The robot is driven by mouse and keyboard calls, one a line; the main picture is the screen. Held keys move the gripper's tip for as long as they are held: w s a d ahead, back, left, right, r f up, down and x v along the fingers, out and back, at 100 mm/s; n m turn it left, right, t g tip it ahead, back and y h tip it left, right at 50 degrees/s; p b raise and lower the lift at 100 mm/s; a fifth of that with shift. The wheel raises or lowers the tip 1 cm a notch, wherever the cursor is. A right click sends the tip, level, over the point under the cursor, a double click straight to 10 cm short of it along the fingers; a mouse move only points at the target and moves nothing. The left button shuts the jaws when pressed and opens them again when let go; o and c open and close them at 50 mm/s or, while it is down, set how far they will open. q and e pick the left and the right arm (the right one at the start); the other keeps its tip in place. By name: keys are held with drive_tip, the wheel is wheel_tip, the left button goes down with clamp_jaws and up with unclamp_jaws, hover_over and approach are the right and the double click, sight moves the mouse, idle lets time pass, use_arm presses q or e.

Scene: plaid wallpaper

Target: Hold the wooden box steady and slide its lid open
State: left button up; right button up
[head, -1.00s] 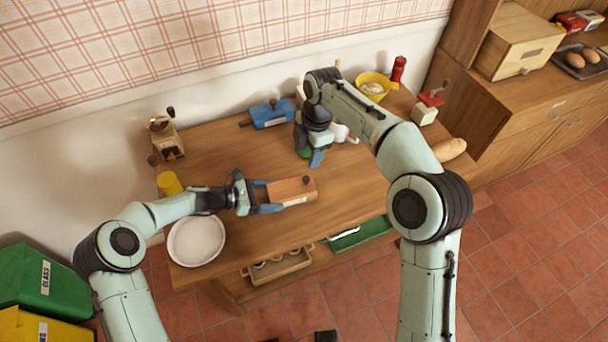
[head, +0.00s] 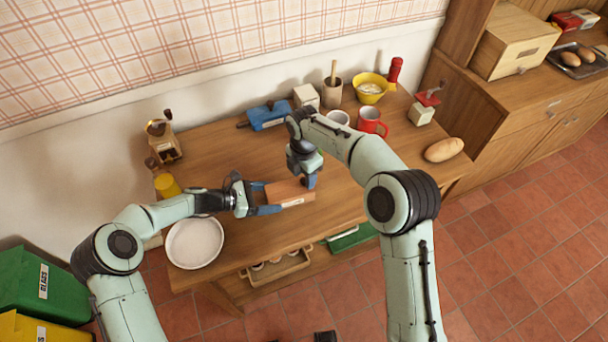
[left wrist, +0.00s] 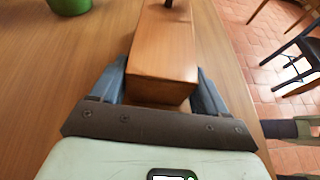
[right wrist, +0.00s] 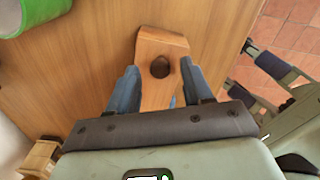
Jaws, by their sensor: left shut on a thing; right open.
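The wooden box (head: 288,196) is a small reddish-brown block lying on the wooden table (head: 222,157). My left gripper (head: 268,199) is shut on the box at its left end. In the left wrist view the fingers clasp both long sides of the box (left wrist: 165,55), and a dark knob (left wrist: 169,4) stands at its far end. My right gripper (head: 308,184) is at the box's right end, pointing down. In the right wrist view its open fingers (right wrist: 150,88) straddle the box end (right wrist: 160,45) with the dark round knob (right wrist: 160,67) between them.
A white plate (head: 195,243) lies left of the box. A blue tool (head: 266,115), red mug (head: 371,123), yellow bowl (head: 370,87) and bread loaf (head: 444,150) stand behind and right.

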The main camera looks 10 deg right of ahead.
drive_tip(key=shift+f, duration=0.25)
clamp_jaws()
drive_tip(key=w+d, duration=0.1)
drive_tip(key=d, duration=0.8)
drive_tip(key=shift+w+d, duration=0.15)
drive_tip(key=shift+d, duration=0.2)
unclamp_jaws()
